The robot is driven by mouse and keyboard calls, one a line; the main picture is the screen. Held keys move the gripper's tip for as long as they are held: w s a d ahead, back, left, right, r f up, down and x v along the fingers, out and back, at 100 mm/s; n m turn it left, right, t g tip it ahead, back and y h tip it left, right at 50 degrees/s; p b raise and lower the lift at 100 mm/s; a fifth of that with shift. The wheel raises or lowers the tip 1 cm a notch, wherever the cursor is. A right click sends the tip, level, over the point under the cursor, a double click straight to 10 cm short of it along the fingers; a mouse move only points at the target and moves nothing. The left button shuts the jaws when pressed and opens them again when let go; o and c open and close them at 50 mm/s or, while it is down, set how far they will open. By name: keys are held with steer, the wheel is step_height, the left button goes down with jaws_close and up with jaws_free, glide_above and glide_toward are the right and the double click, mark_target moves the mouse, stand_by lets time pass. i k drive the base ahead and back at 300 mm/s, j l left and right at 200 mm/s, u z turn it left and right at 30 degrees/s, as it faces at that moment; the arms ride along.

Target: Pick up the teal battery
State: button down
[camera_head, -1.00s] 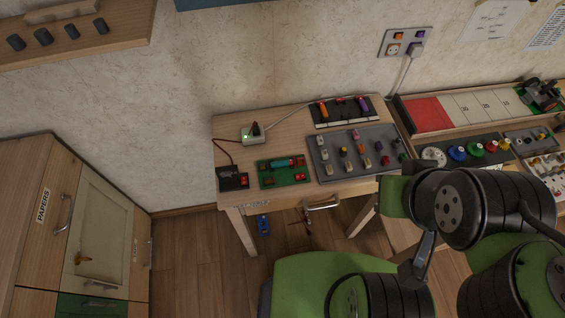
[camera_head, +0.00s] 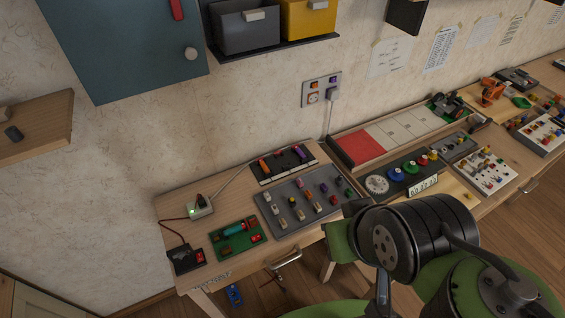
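A small teal cylinder (camera_head: 236,227), which looks like the teal battery, lies on the green board (camera_head: 223,247) on the small wooden table. Small red and brown parts sit around it on the board. My arm's black and green links fill the lower right of the head view, to the right of the green board and well apart from it. My gripper does not show in this view.
A grey tray (camera_head: 277,229) with several small parts lies right of the green board. A black switch box (camera_head: 185,262) and a white plug box (camera_head: 200,207) with cables are left. A dark holder (camera_head: 270,177) is behind.

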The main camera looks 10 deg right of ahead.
mark_target(231, 231)
steer(key=j+u, duration=0.1)
steer(key=u, duration=0.3)
steer(key=i+j+u, duration=0.1)
steer(key=u, duration=0.3)
steer(key=i+j+u, duration=0.1)
steer(key=u, duration=0.75)
steer(key=i+j, duration=0.05)
